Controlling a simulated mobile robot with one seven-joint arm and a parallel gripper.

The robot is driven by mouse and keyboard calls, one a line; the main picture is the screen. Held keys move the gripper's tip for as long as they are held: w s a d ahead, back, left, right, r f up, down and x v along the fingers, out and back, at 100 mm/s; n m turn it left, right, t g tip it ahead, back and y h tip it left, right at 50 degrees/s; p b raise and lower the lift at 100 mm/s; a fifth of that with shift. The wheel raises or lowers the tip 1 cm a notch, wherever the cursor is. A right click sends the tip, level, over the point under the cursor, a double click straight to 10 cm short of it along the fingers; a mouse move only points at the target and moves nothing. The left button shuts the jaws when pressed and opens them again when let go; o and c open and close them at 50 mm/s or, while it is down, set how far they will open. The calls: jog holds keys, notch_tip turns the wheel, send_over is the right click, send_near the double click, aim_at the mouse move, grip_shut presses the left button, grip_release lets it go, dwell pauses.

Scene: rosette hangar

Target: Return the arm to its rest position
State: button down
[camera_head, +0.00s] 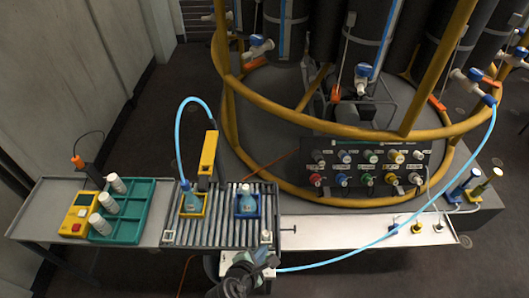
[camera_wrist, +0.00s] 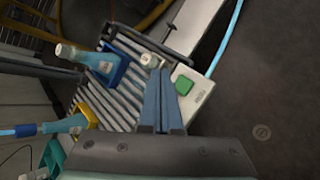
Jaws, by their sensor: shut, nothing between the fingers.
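My gripper (camera_wrist: 160,72) shows in the wrist view as two blue-grey fingers pressed together with nothing between them. They point over the roller conveyor's end, beside a white box with a green button (camera_wrist: 184,86). In the head view my dark arm end (camera_head: 240,277) is at the bottom middle, just in front of the roller conveyor (camera_head: 221,226). The fingers are hard to make out there. I cannot tell whether they touch anything.
A bottle (camera_head: 247,200) stands in a blue holder on the rollers; another (camera_head: 191,200) sits in a yellow holder. A teal tray (camera_head: 128,222) holds white bottles at left. A panel of coloured knobs (camera_head: 366,168) and yellow rails stand behind. A blue hose (camera_head: 340,259) crosses at right.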

jog(key=w+r+m+t, duration=0.2)
jog(key=w+r, duration=0.2)
jog(key=r, duration=0.4)
jog(key=w+r+m+t+y, duration=0.1)
jog(key=w+r+m, duration=0.25)
jog(key=r, duration=0.35)
jog(key=w+r+m+t, duration=0.2)
jog(key=w+r, duration=0.2)
jog(key=r, duration=0.4)
notch_tip(320, 180, up, 19)
jog(key=w+m+t+p, duration=0.1)
jog(key=w+m+t, duration=0.1)
jog(key=m+t, duration=0.25)
jog(key=s+r+m+t+y, duration=0.1)
jog(key=s+r+m+t, duration=0.1)
jog(key=r, duration=0.7)
jog(key=s+r+m+t+y, duration=0.1)
jog(key=s+r+m+t, duration=0.15)
jog(key=r, duration=0.75)
jog(key=s+r+m+t+p, duration=0.1)
jog(key=s+r+m+t, duration=0.4)
jog(key=s+r, duration=1)
notch_tip(320, 180, up, 3)
jog(key=shift+s+d+m+y, duration=0.2)
jog(key=shift+d+m+y, duration=0.15)
jog(key=shift+y, duration=0.05)
